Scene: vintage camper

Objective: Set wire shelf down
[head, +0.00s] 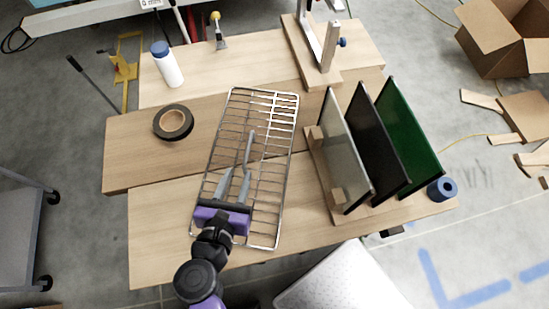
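The wire shelf (268,168) is a long silver grid with a bright rim. It appears to lie nearly flat across the wooden worktop boards (160,217), long side running away from me and slightly tilted to the right. Whether it rests fully on the wood cannot be told from this one view. My gripper (239,172), purple with grey fingers, is over the near-middle part of the shelf. Its fingers look apart, with a gap between them. I see no wire clearly pinched, but contact with the grid cannot be told. My gripper and wrist hide part of the near left end.
A black tape roll (173,122) lies left of the shelf. A white bottle with a blue cap (167,65) stands behind it. A wooden rack with upright panels (344,150) stands close on the right. A clamp-like stand (322,45) is behind. Bare wood lies at the near left.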

